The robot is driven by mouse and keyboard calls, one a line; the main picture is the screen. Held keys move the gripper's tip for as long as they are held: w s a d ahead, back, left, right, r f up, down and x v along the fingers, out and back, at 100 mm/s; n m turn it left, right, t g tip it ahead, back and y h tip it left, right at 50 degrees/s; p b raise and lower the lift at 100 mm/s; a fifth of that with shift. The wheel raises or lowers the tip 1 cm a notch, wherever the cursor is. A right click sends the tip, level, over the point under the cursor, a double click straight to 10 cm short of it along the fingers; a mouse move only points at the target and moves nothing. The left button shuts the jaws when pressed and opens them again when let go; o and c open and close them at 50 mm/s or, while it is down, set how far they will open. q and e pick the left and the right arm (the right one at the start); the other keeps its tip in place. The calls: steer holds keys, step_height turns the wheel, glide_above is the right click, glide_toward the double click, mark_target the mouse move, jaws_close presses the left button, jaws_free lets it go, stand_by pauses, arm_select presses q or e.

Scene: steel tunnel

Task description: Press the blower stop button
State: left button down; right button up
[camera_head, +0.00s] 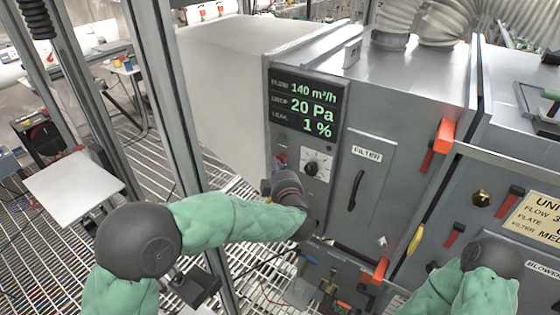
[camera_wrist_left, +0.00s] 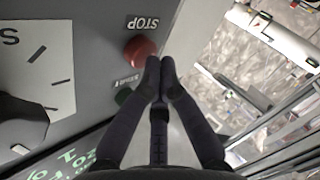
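The red stop button (camera_wrist_left: 140,52) stands out from the grey panel in the left wrist view, with an upside-down STOP label beside it. A dark green start button (camera_wrist_left: 124,96) is close by. My left gripper (camera_wrist_left: 160,66) has its two fingertips together with nothing between them. The tips appear just to the right of the red button in that view; I cannot tell whether they touch it. My right gripper is out of view.
A display (camera_head: 305,107) reads 140 m³/h, 20 Pa and 1 %. Below it is a white-faced dial (camera_head: 316,165), with the filter door (camera_head: 366,190) to its right. A metal post (camera_head: 165,90) stands left of the cabinet. Red handles (camera_head: 440,140) stick out at the right.

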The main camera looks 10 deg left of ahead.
arm_select(q)
steer(key=s, duration=0.1)
steer(key=s+a, duration=0.1)
steer(key=s, duration=0.1)
steer(key=s+a, duration=0.1)
steer(key=s, duration=0.1)
steer(key=shift+s, duration=0.2)
stand_by(0.8)
